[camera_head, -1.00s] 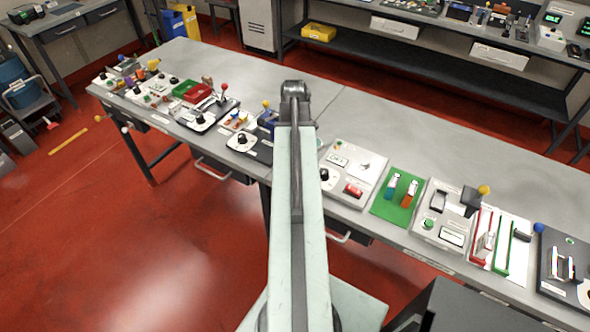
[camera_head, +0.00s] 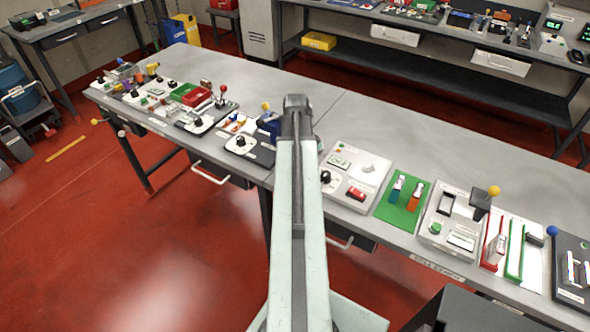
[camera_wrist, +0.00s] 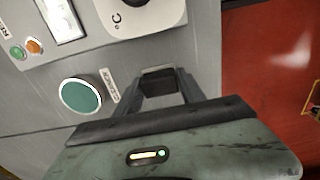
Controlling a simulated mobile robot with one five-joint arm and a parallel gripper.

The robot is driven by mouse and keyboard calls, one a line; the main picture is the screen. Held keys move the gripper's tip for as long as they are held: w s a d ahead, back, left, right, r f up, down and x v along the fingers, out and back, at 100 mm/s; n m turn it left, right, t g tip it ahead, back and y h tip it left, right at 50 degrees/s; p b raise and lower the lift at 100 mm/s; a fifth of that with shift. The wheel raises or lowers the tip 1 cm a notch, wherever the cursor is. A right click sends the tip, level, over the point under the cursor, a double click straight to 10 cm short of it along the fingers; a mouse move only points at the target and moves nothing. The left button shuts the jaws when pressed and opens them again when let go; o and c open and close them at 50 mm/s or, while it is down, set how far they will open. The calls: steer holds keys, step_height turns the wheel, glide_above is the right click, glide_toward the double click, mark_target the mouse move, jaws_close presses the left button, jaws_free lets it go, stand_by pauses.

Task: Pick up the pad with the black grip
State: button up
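I cannot tell for sure which piece is the pad with the black grip. A green-framed piece (camera_head: 515,252) at the right of the near bench has a dark handle (camera_head: 534,236) beside it, and a red-framed piece (camera_head: 490,244) stands to its left. My arm reaches over the near bench and hides my gripper in the head view. In the wrist view my gripper (camera_wrist: 160,80) is over a grey panel, with a dark block at its tips. Its opening is unclear.
The wrist view shows a green round button (camera_wrist: 80,95), a white dial plate (camera_wrist: 140,12) and the red floor (camera_wrist: 265,60). The near bench (camera_head: 400,132) has a bare back strip; panels and knobs line its front edge. A second bench (camera_head: 440,82) stands behind.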

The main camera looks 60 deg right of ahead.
steer(key=shift+c, duration=0.3)
step_height(320, 180, up, 10)
steer(key=p, duration=1)
steer(key=shift+r, duration=0.1)
